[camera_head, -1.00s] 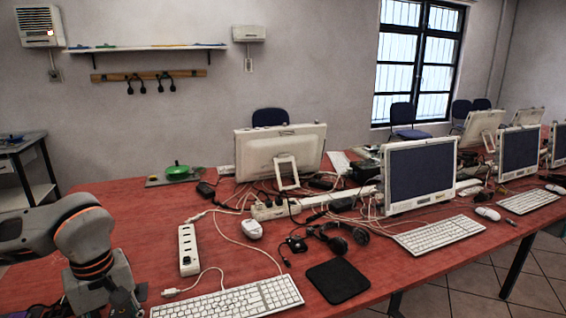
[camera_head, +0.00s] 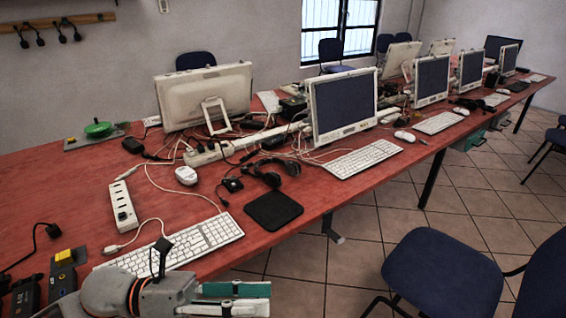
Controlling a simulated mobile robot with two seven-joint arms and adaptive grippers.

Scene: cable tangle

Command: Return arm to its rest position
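My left arm comes in low at the bottom left, in front of the table's near edge. My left gripper (camera_head: 236,298) points to the right at the bottom of the head view, with a teal strip and a grey-white part along its fingers. I cannot tell whether its fingers are apart or closed. No held object can be made out. My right gripper is out of view.
The red table (camera_head: 60,190) holds a white power strip (camera_head: 122,206), white keyboard (camera_head: 185,246), black mouse pad (camera_head: 273,211), headphones (camera_head: 266,177), cables and monitors (camera_head: 343,104). A small black-and-yellow device (camera_head: 63,272) lies near the arm. A blue chair (camera_head: 443,271) stands at right on open floor.

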